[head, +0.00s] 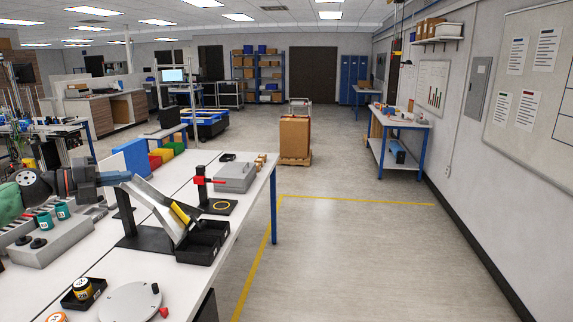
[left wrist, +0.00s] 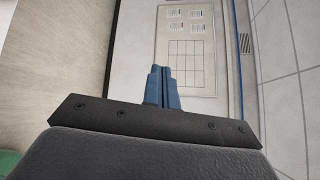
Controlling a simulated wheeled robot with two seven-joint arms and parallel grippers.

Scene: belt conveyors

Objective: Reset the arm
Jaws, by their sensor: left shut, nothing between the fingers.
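My left gripper (head: 118,178) is above the white worktable (head: 170,172), at the left of the head view, with its arm coming in from the left edge. In the left wrist view its two blue fingers (left wrist: 161,88) are together with nothing between them. They point toward a wall with a whiteboard (left wrist: 185,55), well beyond their tips. My right gripper shows in neither view.
An inclined metal chute (head: 155,205) on a black stand is just right of the left gripper. A grey box (head: 236,177) and a round plate (head: 130,302) are also on the table. Open floor lies to the right.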

